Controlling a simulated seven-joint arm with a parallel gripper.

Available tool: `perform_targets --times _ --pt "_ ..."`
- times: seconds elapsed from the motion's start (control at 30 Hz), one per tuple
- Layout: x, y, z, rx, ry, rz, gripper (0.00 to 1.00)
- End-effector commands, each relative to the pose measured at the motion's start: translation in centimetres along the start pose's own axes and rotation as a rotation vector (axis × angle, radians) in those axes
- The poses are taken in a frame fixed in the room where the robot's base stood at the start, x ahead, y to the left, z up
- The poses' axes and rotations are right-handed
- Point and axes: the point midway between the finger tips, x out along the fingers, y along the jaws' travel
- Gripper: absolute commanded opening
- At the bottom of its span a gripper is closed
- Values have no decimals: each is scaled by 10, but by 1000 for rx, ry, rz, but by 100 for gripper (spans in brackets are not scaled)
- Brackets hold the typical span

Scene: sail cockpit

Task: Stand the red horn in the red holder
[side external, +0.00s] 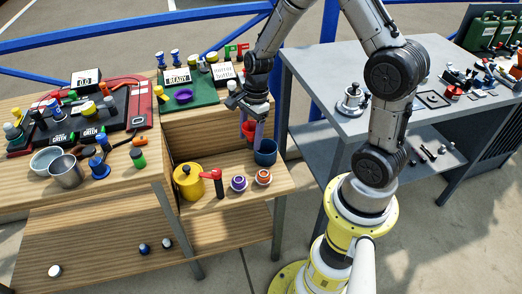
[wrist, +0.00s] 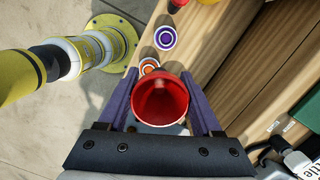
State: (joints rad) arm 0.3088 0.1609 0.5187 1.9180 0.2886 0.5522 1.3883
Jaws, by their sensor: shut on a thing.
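My gripper (side external: 254,118) points down over the low shelf. Its purple fingers are shut on the red horn (wrist: 160,103), whose round open end faces the wrist camera. In the side view the horn's red side (side external: 248,130) shows partly behind a finger. A blue cup (side external: 265,152) stands just below the fingers; only a sliver of it shows in the wrist view. I cannot make out a separate red holder; the horn and fingers hide what lies directly beneath.
On the shelf are a yellow pot (side external: 188,181), a red-topped black thing (side external: 212,175), a purple-ringed cup (side external: 238,184) and an orange-ringed cup (side external: 263,177). The wooden bench stands left and behind; a grey table (side external: 330,118) stands to the right.

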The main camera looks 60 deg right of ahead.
Motion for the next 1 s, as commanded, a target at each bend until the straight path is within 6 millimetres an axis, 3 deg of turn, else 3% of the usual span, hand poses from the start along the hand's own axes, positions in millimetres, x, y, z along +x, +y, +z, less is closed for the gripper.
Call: perform_targets --times 0.03,0.27,0.5,0.7,1.0 --pt "-12 -23 0 58 0 -18 3" --pt "-64 -111 -17 350 0 -60 3" --pt "-121 -190 -61 641 0 -101 3" --pt "-158 -235 -110 822 0 -127 3" --pt "-167 -261 -158 894 1 -132 3"
